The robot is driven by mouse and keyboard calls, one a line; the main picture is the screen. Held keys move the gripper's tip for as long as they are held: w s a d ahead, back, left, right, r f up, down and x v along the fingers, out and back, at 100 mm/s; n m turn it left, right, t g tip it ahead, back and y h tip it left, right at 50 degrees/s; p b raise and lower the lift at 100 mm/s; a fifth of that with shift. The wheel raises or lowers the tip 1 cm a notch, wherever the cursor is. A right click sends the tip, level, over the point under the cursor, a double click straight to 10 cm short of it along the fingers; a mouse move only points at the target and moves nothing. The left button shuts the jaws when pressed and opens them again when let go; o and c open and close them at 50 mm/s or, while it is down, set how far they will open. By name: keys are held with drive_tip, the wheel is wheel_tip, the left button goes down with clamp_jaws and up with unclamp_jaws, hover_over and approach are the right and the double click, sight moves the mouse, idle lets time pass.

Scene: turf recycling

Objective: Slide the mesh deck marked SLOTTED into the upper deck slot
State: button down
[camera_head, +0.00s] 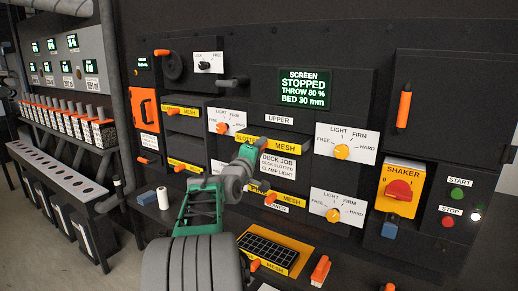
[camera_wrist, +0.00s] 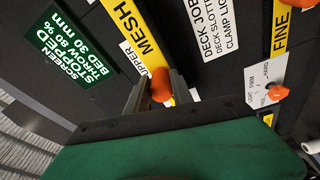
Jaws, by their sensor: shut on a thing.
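The SLOTTED mesh deck shows its yellow front strip (camera_head: 282,148) at the upper slot, under the UPPER label (camera_head: 279,120). In the wrist view its yellow strip (camera_wrist: 133,32) reads MESH; the rest is hidden. My gripper (camera_head: 253,150) is at the strip, and its fingers (camera_wrist: 160,88) are shut on the orange knob (camera_wrist: 161,85) of this deck. The strip looks close to the panel face; how deep the deck sits I cannot tell. The upper clamp dial (camera_head: 341,151) is right of the slot, with another dial (camera_head: 222,127) on its left.
A job card (camera_head: 278,167) below reads DECK SLOTTED, CLAMP LIGHT. The lower slot holds a FINE strip (camera_wrist: 281,22). Another mesh deck (camera_head: 262,252) lies on the bench below. The screen (camera_head: 303,88) reads STOPPED. The orange-yellow shaker switch (camera_head: 398,190) is at right.

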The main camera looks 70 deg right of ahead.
sight(272, 142)
drive_tip(key=shift+s+d+r+p, duration=0.15)
drive_tip(key=shift+d+p, duration=0.3)
drive_tip(key=shift+d, duration=0.8)
drive_tip(key=shift+s+d+p, duration=0.25)
drive_tip(key=shift+d+p, duration=0.15)
drive_tip(key=shift+d, duration=0.85)
drive_tip(key=shift+s+d+r+p, duration=0.15)
drive_tip(key=shift+d+p, duration=0.3)
drive_tip(key=shift+d, duration=0.8)
drive_tip(key=c, duration=1)
unclamp_jaws()
drive_tip(key=shift+f, duration=0.2)
drive_tip(key=shift+c, duration=0.2)
drive_tip(key=shift+f, duration=0.25)
drive_tip(key=a+b, duration=0.1)
drive_tip(key=a, duration=0.3)
drive_tip(key=a+b, duration=0.1)
drive_tip(key=a, duration=0.3)
drive_tip(key=shift+s+f, duration=0.15)
drive_tip(key=shift+f, duration=0.05)
drive_tip(key=shift+d, duration=0.1)
